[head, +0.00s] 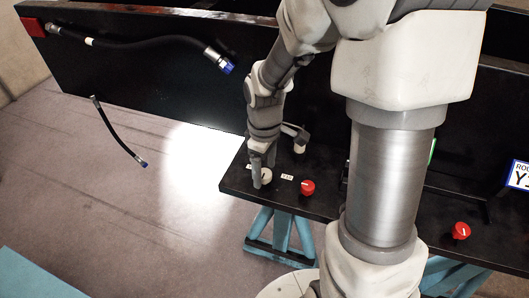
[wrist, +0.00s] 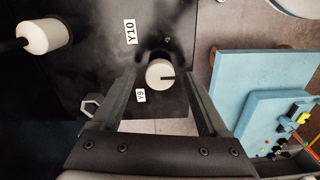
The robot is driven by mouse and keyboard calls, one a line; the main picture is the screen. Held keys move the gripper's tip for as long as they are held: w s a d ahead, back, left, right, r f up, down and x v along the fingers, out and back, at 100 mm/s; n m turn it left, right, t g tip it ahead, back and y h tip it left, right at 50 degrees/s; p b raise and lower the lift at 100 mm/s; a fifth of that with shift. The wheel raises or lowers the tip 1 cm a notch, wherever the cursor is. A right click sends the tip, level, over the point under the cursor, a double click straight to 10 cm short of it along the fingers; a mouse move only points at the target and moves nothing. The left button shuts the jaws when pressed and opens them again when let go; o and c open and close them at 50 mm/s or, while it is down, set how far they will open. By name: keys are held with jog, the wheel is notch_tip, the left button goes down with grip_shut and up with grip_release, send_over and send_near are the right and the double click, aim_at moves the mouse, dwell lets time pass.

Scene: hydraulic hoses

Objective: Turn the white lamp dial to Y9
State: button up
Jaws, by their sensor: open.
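The white lamp dial (wrist: 157,72) is in the middle of the wrist view, a round white knob on a black panel. A short black mark on its face points right in that view. The Y9 label (wrist: 141,95) lies just below and left of it, and the Y10 label (wrist: 130,32) above and left. My gripper (wrist: 162,78) is open, its two fingers on the left and right of the dial. I cannot tell whether they touch it. In the head view the dial (head: 266,176) shows beneath my gripper (head: 262,180) at the panel's left end.
A red knob (head: 307,188) stands right of the dial, and another red knob (head: 461,231) farther right. A white-ended lever (wrist: 42,36) is at upper left in the wrist view. A hose with a blue end (head: 150,43) hangs on the black wall.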

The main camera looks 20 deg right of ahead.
aim_at(265, 173)
notch_tip(265, 173, up, 17)
jog(key=shift+p, duration=0.45)
jog(key=shift+s+r, duration=0.1)
jog(key=s+r+m+t, duration=0.2)
jog(key=s+m+t, duration=0.3)
jog(key=s+m, duration=0.4)
jog(key=s, duration=0.4)
jog(key=shift+s+d+r+t, duration=0.15)
jog(key=shift+s+r+t, duration=0.05)
jog(key=shift+r+t, duration=0.1)
jog(key=shift+w, duration=0.1)
dwell(1.4)
